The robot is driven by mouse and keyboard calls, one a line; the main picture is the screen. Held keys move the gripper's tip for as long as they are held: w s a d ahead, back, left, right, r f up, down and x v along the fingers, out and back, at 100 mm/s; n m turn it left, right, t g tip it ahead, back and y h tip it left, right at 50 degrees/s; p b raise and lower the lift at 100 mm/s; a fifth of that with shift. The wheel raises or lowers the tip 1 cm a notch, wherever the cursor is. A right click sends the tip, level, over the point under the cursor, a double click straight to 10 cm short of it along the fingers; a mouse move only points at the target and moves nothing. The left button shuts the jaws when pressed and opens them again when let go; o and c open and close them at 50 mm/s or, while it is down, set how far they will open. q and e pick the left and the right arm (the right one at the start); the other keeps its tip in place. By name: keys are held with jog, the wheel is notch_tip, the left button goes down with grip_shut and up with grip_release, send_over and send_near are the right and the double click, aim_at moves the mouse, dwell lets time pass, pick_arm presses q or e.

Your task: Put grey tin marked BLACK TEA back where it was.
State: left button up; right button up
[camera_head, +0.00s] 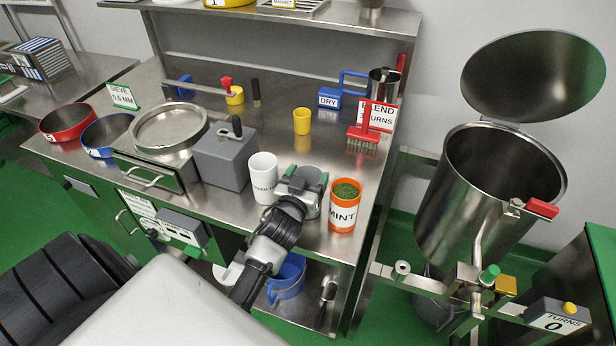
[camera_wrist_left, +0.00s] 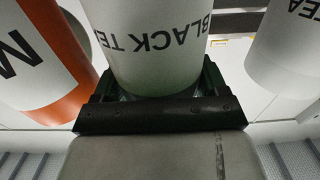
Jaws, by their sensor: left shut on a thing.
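My left gripper (camera_head: 304,178) is shut around the grey tin marked BLACK TEA (camera_wrist_left: 150,45), whose lettering fills the top middle of the left wrist view. In the head view the tin (camera_head: 307,172) is mostly hidden by my gripper, near the table's front edge. It is between a white tin marked GREEN TEA (camera_head: 263,178) on the left and an orange and white tin marked MINT (camera_head: 344,205) on the right. I cannot tell whether its base touches the table. My right gripper is not in view.
A grey box with a lever (camera_head: 222,160) stands left of the tins. A yellow cup (camera_head: 302,121) and a red brush (camera_head: 364,137) are behind them. Bare steel table shows between the tins and the cup. A large open drum (camera_head: 462,200) stands to the right.

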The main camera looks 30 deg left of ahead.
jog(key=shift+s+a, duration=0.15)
pick_arm(q)
jog(key=o, duration=0.7)
jog(key=shift+f, duration=0.15)
jog(key=shift+o, duration=0.9)
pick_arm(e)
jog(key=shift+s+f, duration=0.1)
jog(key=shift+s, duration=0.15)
pick_arm(q)
jog(key=b+v, duration=0.2)
jog(key=v, duration=1)
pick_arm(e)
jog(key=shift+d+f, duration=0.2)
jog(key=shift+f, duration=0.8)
